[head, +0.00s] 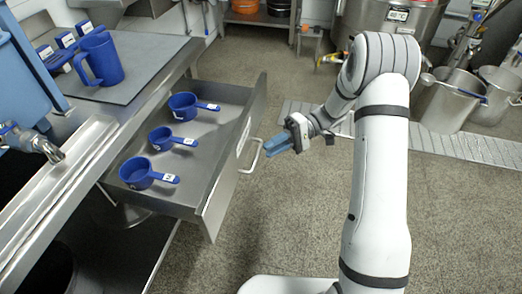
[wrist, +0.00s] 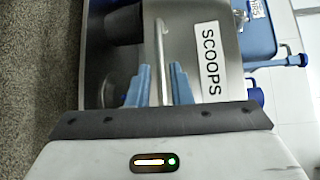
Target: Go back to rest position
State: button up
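My gripper (head: 268,152) hangs just right of the open drawer's front, with its blue fingers pointing left toward the handle (head: 250,158). In the wrist view the two blue fingers (wrist: 162,75) stand apart with nothing held between them. The handle bar (wrist: 161,45) lies in line with the gap, and I cannot tell exactly how far it is from the fingertips. The drawer (head: 222,98) is pulled out. Its front, labelled SCOOPS, shows in the wrist view (wrist: 195,95). Three blue scoops lie inside: far (head: 183,106), middle (head: 161,138), near (head: 138,172).
A steel counter (head: 180,48) above the drawer carries a blue pitcher (head: 104,60) and several small labelled blue items. Steel pots (head: 446,105) stand on the right near a floor grate (head: 455,147). The floor (head: 275,215) between the drawer and my arm is clear.

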jog(key=shift+v, duration=1.2)
jog(key=s+d+r+m+t+h+p, duration=0.1)
jog(key=s+d+r+t+h+p, duration=0.3)
jog(key=r, duration=0.8)
jog(key=s+d+r+m+t+h+p, duration=0.2)
jog(key=s+d+r+t+h+p, duration=0.2)
jog(key=s+r+p, duration=0.4)
jog(key=s+d+r+m+t+h+p, duration=0.2)
jog(key=s+d+r+h+p, duration=0.3)
jog(key=r+p, duration=0.8)
notch_tip(320, 180, up, 3)
jog(key=shift+s+d+r+t, duration=0.15)
jog(key=shift+s+d+t, duration=0.15)
jog(key=shift+s+t, duration=0.75)
jog(key=shift+s, duration=0.15)
